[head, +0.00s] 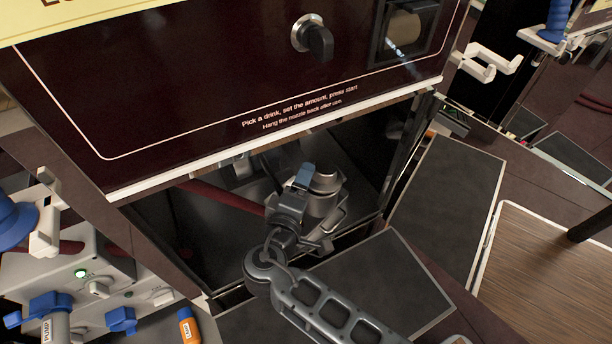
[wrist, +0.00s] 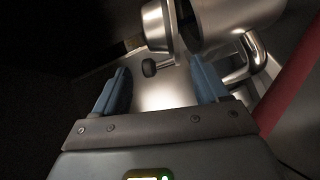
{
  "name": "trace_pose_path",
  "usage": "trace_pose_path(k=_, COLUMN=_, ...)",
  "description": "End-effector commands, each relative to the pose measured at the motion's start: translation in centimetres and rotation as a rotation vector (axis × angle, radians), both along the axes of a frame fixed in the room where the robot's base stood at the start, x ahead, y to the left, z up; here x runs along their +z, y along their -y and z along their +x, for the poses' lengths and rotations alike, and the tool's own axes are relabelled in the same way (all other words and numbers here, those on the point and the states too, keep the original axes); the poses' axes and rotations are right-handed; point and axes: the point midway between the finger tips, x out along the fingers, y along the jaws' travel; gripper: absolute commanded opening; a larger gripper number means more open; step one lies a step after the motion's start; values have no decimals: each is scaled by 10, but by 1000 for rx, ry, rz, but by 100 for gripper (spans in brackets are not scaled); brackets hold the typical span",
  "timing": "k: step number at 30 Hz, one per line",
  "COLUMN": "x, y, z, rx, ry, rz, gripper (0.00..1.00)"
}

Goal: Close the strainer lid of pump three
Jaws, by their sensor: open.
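In the wrist view, the strainer (wrist: 235,18) is a shiny metal cylinder with a dark open mouth facing left. Its metal lid (wrist: 156,27) stands apart from the mouth at the left, so it looks open. My gripper (wrist: 158,74) is open, with blue fingers pointing toward the lid and knob, and nothing is held. In the head view, my gripper (head: 303,182) is inside the pump's lower compartment, beside a metal cylindrical part (head: 326,190); the lid cannot be made out there. No pump number is readable.
The dark cabinet front (head: 200,75) overhangs the compartment. A red hose (wrist: 294,95) runs along the right in the wrist view. A grey control box (head: 90,285) with blue handles stands at the lower left. Dark floor mats (head: 447,205) lie to the right.

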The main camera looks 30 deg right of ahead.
Motion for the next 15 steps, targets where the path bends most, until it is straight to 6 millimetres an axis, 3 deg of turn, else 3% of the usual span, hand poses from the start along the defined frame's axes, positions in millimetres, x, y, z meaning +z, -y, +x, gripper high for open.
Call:
trace_pose_path(k=6, x=-5, y=18, z=18, rx=-1, ry=0, rz=0, gripper=73)
trace_pose_path(k=15, x=-6, y=23, z=23, rx=0, ry=-1, rz=1, gripper=73)
